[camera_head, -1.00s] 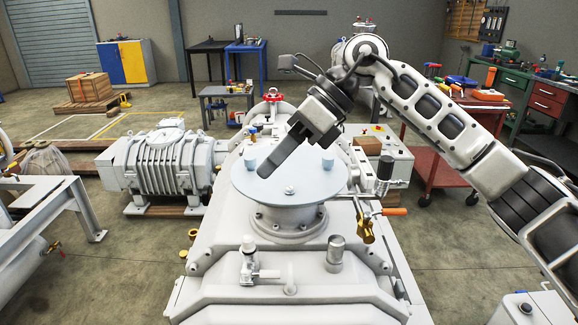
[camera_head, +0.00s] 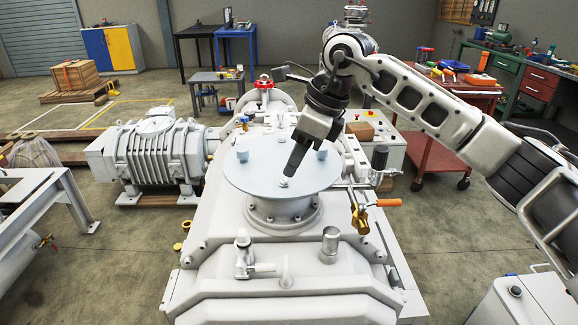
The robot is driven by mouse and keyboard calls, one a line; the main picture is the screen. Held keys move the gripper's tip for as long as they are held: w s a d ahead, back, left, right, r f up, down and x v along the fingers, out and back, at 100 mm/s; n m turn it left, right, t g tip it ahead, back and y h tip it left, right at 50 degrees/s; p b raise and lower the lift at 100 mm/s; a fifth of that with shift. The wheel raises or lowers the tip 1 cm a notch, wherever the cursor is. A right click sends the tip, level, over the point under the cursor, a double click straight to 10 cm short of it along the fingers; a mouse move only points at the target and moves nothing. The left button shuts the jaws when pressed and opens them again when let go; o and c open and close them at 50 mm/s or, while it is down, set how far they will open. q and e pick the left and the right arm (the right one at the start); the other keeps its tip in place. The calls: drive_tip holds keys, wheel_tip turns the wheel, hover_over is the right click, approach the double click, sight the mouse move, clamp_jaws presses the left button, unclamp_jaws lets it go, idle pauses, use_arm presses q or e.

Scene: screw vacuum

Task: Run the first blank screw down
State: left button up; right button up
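A pale blue round blank plate (camera_head: 255,181) lies on the flange of the grey vacuum machine (camera_head: 232,243). A small light screw head (camera_head: 284,182) sits near the middle front of the plate. Two bluish studs or screws stand at the plate's left (camera_head: 243,155) and right (camera_head: 322,153). My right gripper (camera_head: 292,168) reaches down over the plate, its dark fingertips just above or at the front screw. I cannot tell whether it touches the screw, or whether the fingers, which overlap in this view, are closed. My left gripper is not in view.
A brass valve with an orange handle (camera_head: 382,203) and a dark cylinder (camera_head: 379,162) rise right of the plate. A ribbed pump (camera_head: 160,160) stands left. A red cart (camera_head: 440,150) is behind my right arm.

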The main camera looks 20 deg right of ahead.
sight(284, 180)
drive_tip(key=x, duration=0.3)
drive_tip(key=shift+f, duration=0.1)
drive_tip(key=shift+a+f, duration=0.1)
drive_tip(key=shift+f, duration=0.1)
clamp_jaws()
